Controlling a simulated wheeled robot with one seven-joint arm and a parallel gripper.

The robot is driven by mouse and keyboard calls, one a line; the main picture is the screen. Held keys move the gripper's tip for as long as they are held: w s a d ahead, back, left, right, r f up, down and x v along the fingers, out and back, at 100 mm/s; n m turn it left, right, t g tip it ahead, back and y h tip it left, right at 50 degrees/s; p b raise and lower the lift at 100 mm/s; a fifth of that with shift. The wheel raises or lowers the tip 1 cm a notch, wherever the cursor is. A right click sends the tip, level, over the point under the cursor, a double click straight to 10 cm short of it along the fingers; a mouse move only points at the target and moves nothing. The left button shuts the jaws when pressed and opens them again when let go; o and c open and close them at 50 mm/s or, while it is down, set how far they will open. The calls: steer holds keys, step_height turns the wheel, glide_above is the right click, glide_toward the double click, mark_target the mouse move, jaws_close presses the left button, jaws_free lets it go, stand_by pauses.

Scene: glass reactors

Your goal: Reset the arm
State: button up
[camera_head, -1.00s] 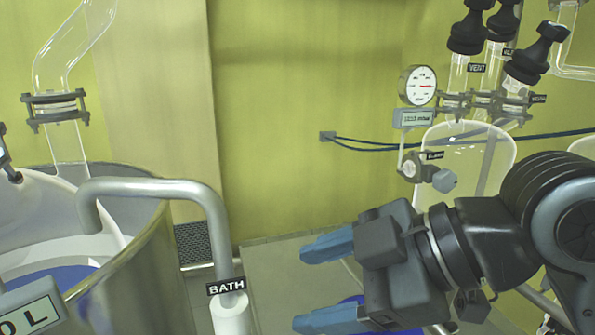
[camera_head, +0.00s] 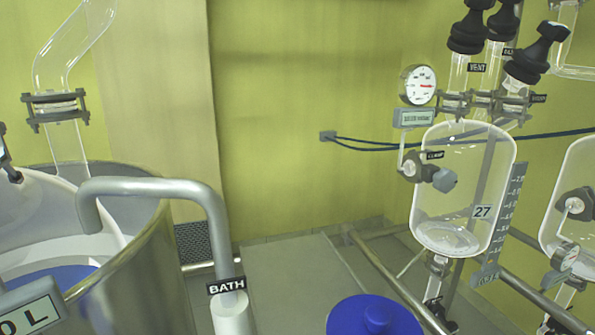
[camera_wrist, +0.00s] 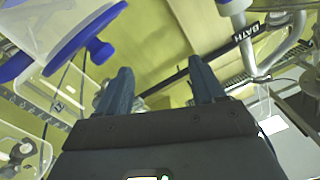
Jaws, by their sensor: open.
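My gripper (camera_wrist: 162,88) shows in the wrist view, with its two blue fingers apart and nothing between them. It is out of the head view. In the wrist view, a pipe with a BATH label (camera_wrist: 246,33) is at the upper right of the fingers. A blue round part with a knob (camera_wrist: 97,50) is at the upper left, apart from the fingers.
In the head view, a metal bath vessel (camera_head: 150,270) with a bent BATH pipe (camera_head: 212,215) stands at the left. A glass vessel marked 27 (camera_head: 462,190), a gauge (camera_head: 418,85) and black valve knobs (camera_head: 468,32) are at the right. A blue lid (camera_head: 372,316) is at the bottom.

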steer(key=s+d+f+h, duration=0.2)
steer(key=s+d+f, duration=0.1)
steer(key=s, duration=0.6)
steer(key=s+d+f+g+h, duration=0.1)
steer(key=s+d+f+h, duration=0.1)
steer(key=s+d, duration=0.4)
steer(key=s+d+f+g+h, duration=0.1)
steer(key=s+d+f, duration=0.3)
steer(key=s, duration=0.8)
steer(key=shift+s+d+f+n+h, duration=0.2)
steer(key=shift+s+d+n+h, duration=0.15)
steer(key=shift+d+h, duration=0.25)
steer(key=shift+a, duration=0.1)
